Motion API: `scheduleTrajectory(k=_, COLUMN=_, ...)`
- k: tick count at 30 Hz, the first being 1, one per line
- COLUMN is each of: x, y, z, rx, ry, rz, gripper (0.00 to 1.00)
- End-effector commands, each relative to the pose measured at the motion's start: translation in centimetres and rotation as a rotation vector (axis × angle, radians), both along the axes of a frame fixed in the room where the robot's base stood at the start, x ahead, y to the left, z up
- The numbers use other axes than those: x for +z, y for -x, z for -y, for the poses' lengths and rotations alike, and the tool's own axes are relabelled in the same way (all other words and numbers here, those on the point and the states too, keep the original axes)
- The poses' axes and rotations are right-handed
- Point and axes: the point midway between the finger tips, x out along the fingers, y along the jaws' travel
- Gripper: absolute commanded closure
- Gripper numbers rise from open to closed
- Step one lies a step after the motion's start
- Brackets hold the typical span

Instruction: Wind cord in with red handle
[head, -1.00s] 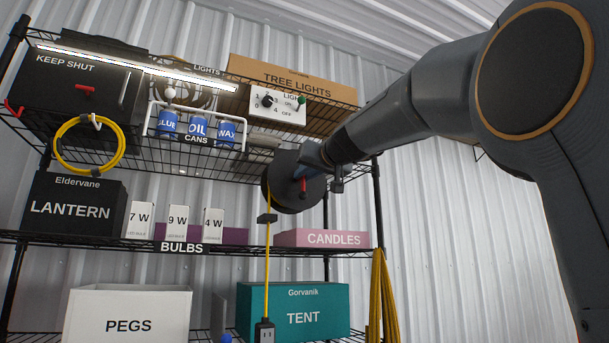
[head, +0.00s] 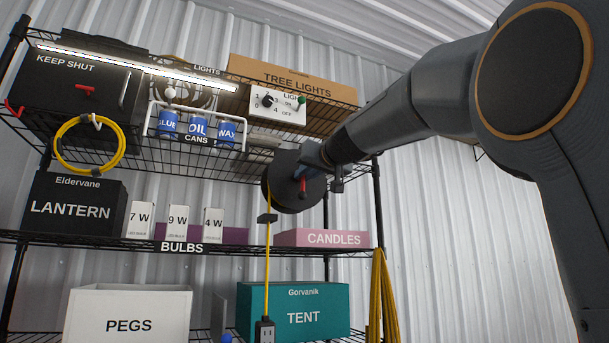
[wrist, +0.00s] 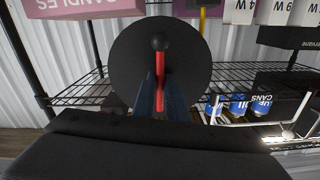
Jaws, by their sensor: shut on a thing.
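The black cord reel (head: 280,194) hangs at the right part of the shelving, below the upper shelf; its round face also shows in the wrist view (wrist: 125,65). The red handle (head: 303,187) is on the reel's face and shows between my fingers in the wrist view (wrist: 160,62). My gripper (head: 308,165) is shut on the red handle. The yellow cord (head: 267,255) runs straight down from the reel through a small black guide (head: 267,218). A dark socket end (head: 264,331) hangs at its bottom, in front of the teal tent box.
The upper shelf holds a light switch panel (head: 277,106), a tree lights box (head: 290,82) and blue cans (head: 198,127). A candles box (head: 322,238) sits below right of the reel. A coiled yellow cord (head: 88,145) hangs left; yellow strands (head: 382,300) hang at right.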

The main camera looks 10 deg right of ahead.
Motion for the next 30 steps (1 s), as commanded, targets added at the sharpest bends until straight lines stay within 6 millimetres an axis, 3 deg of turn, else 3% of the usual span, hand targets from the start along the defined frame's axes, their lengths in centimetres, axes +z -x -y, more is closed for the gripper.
scheduleTrajectory(k=16, x=0.04, y=0.02, z=-0.01, rx=0.000, ry=0.000, rz=0.001, gripper=1.00)
scheduleTrajectory(k=17, x=0.04, y=0.02, z=-0.01, rx=0.000, ry=0.000, rz=0.001, gripper=0.84)
scheduleTrajectory(k=20, x=0.04, y=0.02, z=-0.01, rx=0.000, ry=0.000, rz=0.001, gripper=0.69)
scheduleTrajectory(k=30, x=0.04, y=0.30, z=0.06, rx=0.000, ry=0.000, rz=0.001, gripper=0.69)
